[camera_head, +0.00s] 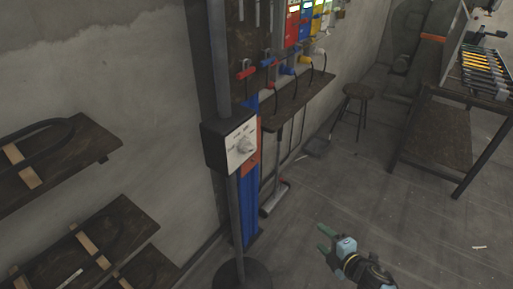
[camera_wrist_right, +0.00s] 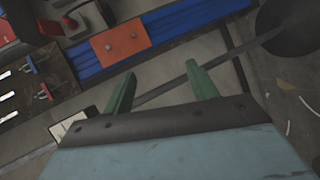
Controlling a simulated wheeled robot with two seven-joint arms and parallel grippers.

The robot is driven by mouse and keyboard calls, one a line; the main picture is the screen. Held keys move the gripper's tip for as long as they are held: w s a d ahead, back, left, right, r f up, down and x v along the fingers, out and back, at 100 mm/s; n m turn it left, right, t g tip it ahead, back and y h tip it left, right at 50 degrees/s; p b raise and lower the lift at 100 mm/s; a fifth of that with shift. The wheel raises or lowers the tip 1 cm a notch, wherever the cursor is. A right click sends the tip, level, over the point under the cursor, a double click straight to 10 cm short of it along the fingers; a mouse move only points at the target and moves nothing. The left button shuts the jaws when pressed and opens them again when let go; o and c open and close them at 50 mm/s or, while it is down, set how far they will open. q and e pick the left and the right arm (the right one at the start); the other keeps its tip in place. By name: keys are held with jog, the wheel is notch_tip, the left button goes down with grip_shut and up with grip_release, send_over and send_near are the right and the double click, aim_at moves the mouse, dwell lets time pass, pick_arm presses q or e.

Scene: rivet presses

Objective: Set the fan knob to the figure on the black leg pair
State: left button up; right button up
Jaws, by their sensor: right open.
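The fan knob (camera_head: 245,146) is a pale dial on the white face of a dark control box (camera_head: 213,147), which is fixed to a grey pole. Marks around the knob are too small to read. My right gripper (camera_head: 324,241) is open and empty, low and to the right of the box, apart from it. In the right wrist view its two green fingers (camera_wrist_right: 160,88) are spread, with part of the white panel (camera_wrist_right: 66,126) at lower left, partly hidden by the gripper body. I cannot make out a black leg pair or its figure. My left gripper is not in view.
The pole stands on a round black base (camera_head: 241,275). Behind it are a blue post (camera_head: 249,205) and a wall shelf (camera_head: 300,101) below red, blue and yellow tools. Wooden shelves (camera_head: 70,160) are at left, a stool (camera_head: 358,93) and bench (camera_head: 440,135) at right. The middle floor is clear.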

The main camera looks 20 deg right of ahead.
jog(key=w+a+r+n+t+y, duration=0.1)
jog(key=w+a+r+n+y, duration=0.1)
jog(key=r+n, duration=0.45)
jog(key=w+a+r+n+t+y, duration=0.1)
jog(key=w+r+n+y, duration=0.15)
jog(key=r, duration=0.65)
jog(key=n+g+y, duration=0.1)
jog(key=n+y, duration=0.3)
jog(key=n, duration=0.7)
send_near(254, 148)
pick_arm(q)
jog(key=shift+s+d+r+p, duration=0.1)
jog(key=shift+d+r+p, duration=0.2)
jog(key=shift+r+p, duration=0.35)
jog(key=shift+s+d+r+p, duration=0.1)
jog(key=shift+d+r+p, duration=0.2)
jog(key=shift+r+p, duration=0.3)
pick_arm(e)
jog(key=x, duration=0.8)
jog(key=shift+w+a+r, duration=0.1)
jog(key=shift+w+a, duration=0.05)
jog(key=shift+a, duration=0.1)
jog(key=shift+c, duration=0.2)
jog(key=c, duration=0.9)
